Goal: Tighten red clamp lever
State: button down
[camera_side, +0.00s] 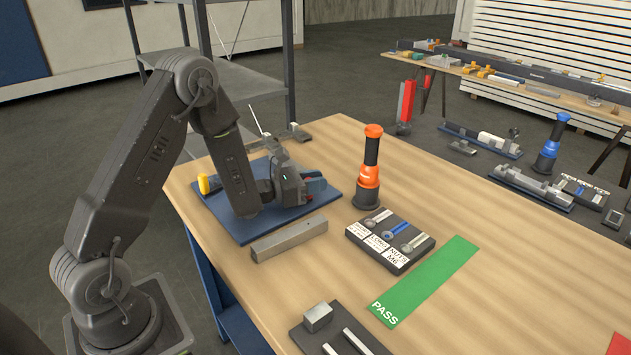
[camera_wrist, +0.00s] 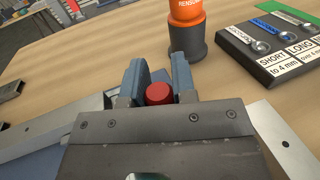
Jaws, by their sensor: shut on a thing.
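The red clamp lever shows its rounded red end (camera_wrist: 159,93) in the wrist view, between the two blue-grey fingers of my gripper (camera_wrist: 158,80). The gripper is shut on it. The rest of the lever and the clamp are hidden behind the gripper body. In the side view my gripper (camera_side: 312,183) is low over the blue base plate (camera_side: 226,222), and a small bit of red shows beside the fingers.
An orange and black tool (camera_side: 371,150) stands upright just right of the plate. A grey metal bar (camera_side: 290,239) lies in front. A labelled tray of parts (camera_side: 397,262) and a green PASS strip (camera_side: 430,285) lie further right. Bare wood surrounds them.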

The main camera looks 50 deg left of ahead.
jog(key=shift+s+h, duration=0.1)
jog(key=shift+h, duration=0.2)
jog(key=s+m+g+h, duration=0.1)
jog(key=m+g+h, duration=0.1)
jog(key=h, duration=0.1)
jog(key=s+m+g+h, duration=0.1)
jog(key=m+h, duration=0.1)
jog(key=shift+s+a, duration=0.3)
jog(key=shift+a, duration=0.05)
jog(key=shift+s+a+m+g+h, duration=0.2)
jog(key=shift+s+m+g+h, duration=0.3)
jog(key=shift+m+g+h, duration=0.45)
jog(key=shift+s+a+m+g+h, duration=0.15)
jog(key=shift+s+m+g+h, duration=0.35)
jog(key=shift+m+g+h, duration=0.45)
jog(key=c, duration=0.9)
grip_release()
jog(key=shift+r, duration=0.1)
jog(key=s+a+r, duration=0.2)
jog(key=r, duration=0.1)
jog(key=s+a+r, duration=0.3)
jog(key=r, duration=0.1)
jog(key=s+a+r, duration=0.3)
jog(key=r, duration=0.1)
jog(key=shift+a, duration=0.25)
